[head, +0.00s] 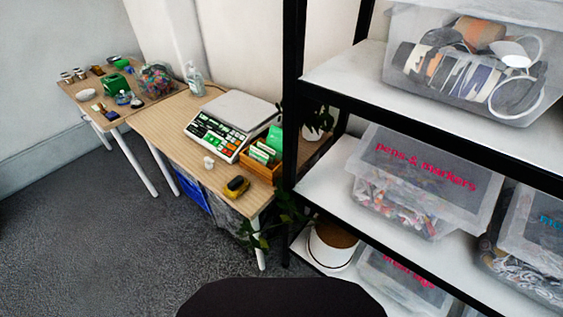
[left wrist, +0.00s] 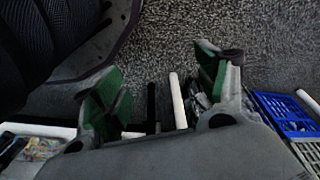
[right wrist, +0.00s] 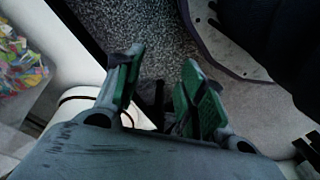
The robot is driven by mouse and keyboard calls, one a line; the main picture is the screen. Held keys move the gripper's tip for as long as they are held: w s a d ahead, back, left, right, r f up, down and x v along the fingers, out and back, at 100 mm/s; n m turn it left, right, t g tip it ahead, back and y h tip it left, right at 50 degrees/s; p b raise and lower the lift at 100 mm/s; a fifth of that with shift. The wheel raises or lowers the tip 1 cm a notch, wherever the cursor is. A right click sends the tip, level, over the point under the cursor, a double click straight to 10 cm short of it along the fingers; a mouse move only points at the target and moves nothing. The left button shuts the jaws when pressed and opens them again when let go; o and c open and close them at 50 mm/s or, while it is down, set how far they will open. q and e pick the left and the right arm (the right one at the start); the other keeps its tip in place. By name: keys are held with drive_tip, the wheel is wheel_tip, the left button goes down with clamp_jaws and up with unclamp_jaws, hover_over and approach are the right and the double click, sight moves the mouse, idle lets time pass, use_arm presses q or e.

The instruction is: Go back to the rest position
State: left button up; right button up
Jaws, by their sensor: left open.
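My left gripper (left wrist: 160,75) shows in the left wrist view with its green-padded fingers wide apart and nothing between them. It hangs over grey carpet. My right gripper (right wrist: 160,78) shows in the right wrist view with its green-padded fingers a smaller gap apart. I see nothing held between them. Neither gripper shows in the head view.
A black-framed shelf (head: 330,188) with clear bins stands close on the right. A wooden table (head: 160,125) holds a scale (head: 235,120) and small items. Carpet (head: 90,230) at left is clear.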

use_arm(q)
drive_tip(key=s+a+p, duration=0.3)
drive_tip(key=s+p, duration=0.6)
drive_tip(key=s+a+r+g+p, duration=0.1)
drive_tip(key=s+a+p, duration=0.2)
drive_tip(key=s+p, duration=0.5)
drive_tip(key=shift+s+a+r+y+p, duration=0.15)
drive_tip(key=shift+s+a+y+p, duration=0.2)
drive_tip(key=shift+s, duration=0.8)
use_arm(e)
drive_tip(key=s+d, duration=0.3)
drive_tip(key=s, duration=0.6)
drive_tip(key=s+d+r+g, duration=0.1)
drive_tip(key=s+d, duration=0.2)
drive_tip(key=s, duration=0.7)
drive_tip(key=shift+s+d+r+h, duration=0.15)
drive_tip(key=shift+d+r+h, duration=0.1)
drive_tip(key=shift+h, duration=0.15)
drive_tip(key=shift+f, duration=0.1)
